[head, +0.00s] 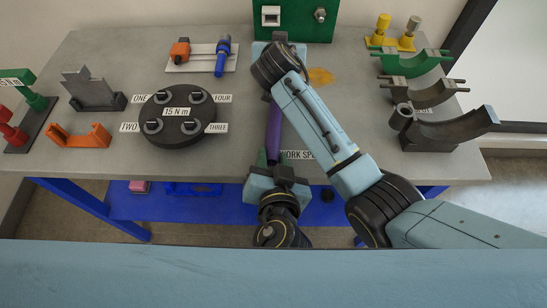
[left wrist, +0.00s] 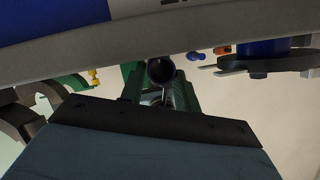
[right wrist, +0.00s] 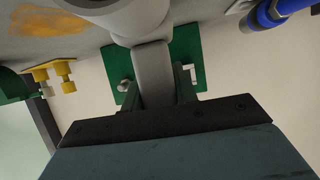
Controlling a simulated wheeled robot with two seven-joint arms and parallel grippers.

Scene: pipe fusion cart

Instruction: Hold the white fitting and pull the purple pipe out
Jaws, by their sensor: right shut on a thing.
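The purple pipe (head: 273,130) lies along the table's middle, running from under my right arm toward the front edge. My left gripper (head: 272,161) is at its near end. In the left wrist view the pipe's dark round end (left wrist: 160,71) sits between the fingers, which look open around it. The white fitting (right wrist: 150,75) shows in the right wrist view between the fingers of my right gripper (right wrist: 157,88), which is shut on it. In the head view my right arm hides the fitting and the fingertips. The joint between pipe and fitting is also hidden.
A black round plate (head: 178,140) with several labelled knobs stands to the left. A green panel (head: 297,18) stands at the back. Curved brackets (head: 440,130) stand at the right. A tray (head: 202,64) with orange and blue parts lies at the back left.

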